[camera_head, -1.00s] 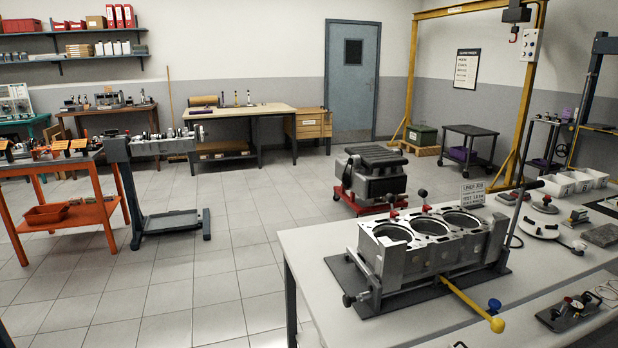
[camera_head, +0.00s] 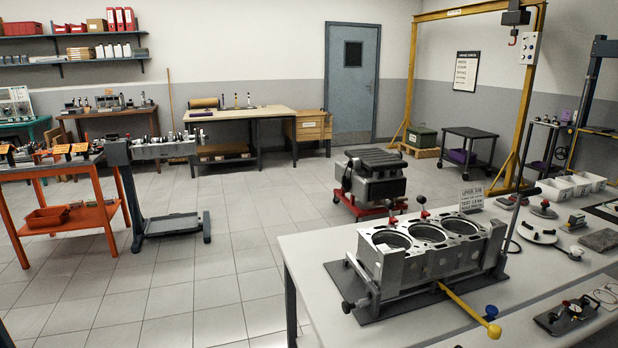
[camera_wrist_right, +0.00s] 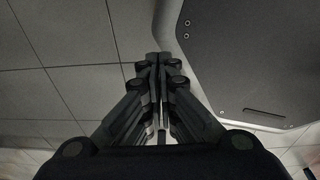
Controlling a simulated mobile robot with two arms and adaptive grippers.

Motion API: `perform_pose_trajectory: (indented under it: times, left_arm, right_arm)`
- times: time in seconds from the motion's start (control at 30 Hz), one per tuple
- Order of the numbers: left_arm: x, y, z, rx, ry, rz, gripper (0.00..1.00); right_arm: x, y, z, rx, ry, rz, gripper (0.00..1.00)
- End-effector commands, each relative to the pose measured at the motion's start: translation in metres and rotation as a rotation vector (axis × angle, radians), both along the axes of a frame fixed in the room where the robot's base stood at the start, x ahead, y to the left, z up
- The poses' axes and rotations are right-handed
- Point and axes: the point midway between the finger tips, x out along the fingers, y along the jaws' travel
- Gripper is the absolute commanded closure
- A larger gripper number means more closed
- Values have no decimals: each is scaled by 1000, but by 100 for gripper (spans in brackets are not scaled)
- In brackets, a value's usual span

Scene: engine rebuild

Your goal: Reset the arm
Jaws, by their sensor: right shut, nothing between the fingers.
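My right gripper (camera_wrist_right: 157,62) shows in the right wrist view. Its dark fingers are together and hold nothing. Below it are the grey floor tiles (camera_wrist_right: 70,60), and a dark panel with a pale edge (camera_wrist_right: 250,55) is at the right. Neither gripper nor arm is visible in the head view, so I cannot see the left gripper.
A workbench (camera_head: 315,260) at the front right carries an engine block (camera_head: 430,250) on a dark plate, with a yellow-handled lever (camera_head: 465,310). An orange table (camera_head: 60,222) and a grey stand (camera_head: 172,222) are at left. Open tiled floor (camera_head: 215,270) lies between.

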Motion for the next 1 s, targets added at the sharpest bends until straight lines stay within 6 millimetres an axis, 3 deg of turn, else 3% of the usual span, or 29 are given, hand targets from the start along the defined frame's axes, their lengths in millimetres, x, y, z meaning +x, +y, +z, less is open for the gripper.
perform_pose_trajectory:
  times: [0.13, 1.0]
  left_arm:
    - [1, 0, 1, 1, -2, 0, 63]
    - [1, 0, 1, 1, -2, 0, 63]
  right_arm:
    - [-26, -11, -6, 9, 46, -103, 100]
    - [-27, -11, -6, 9, 47, -106, 100]
